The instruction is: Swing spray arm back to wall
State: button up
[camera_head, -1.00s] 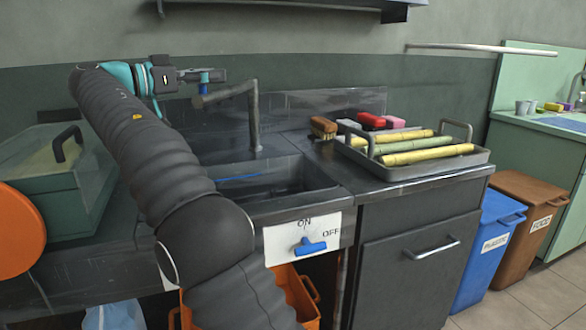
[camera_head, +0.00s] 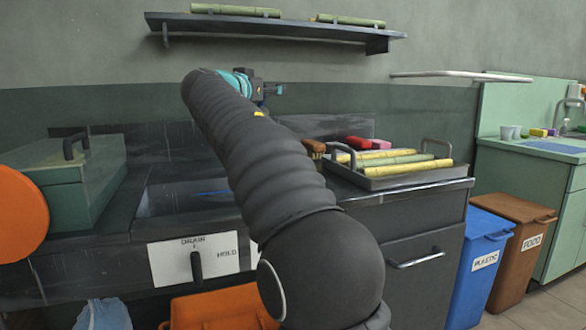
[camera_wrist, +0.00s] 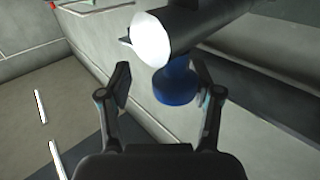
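The spray arm's dark pipe (camera_wrist: 205,18) with a white round end (camera_wrist: 152,38) shows close up in the wrist view. A blue nozzle (camera_wrist: 176,88) hangs below the pipe. In the head view my gripper (camera_head: 272,90) is small and high over the counter, in front of the wall. The spray arm is hidden behind my arm there.
The sink (camera_head: 165,200) lies left of my arm, above a DRAIN/HOLD panel (camera_head: 215,258). A tray (camera_head: 425,180) with yellow and green canes stands right. A shelf (camera_head: 270,32) and a white wall bar (camera_head: 460,75) are above. Blue (camera_head: 480,262) and brown bins (camera_head: 515,240) stand right.

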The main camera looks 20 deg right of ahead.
jog(key=b+v, duration=0.2)
jog(key=v, duration=1.2)
jog(key=s+d+f+n+g+y+p, duration=0.1)
jog(key=s+d+f+n+y, duration=0.1)
jog(key=f, duration=0.4)
jog(key=s+d+f+n+g+y+p, duration=0.1)
jog(key=s+d+f+n+y, duration=0.1)
jog(key=s+f, duration=0.4)
jog(key=shift+d+f+n+g+y, duration=0.3)
jog(key=shift+d+f+n+y, duration=0.15)
jog(key=shift+d, duration=0.6)
jog(key=shift+r, duration=0.1)
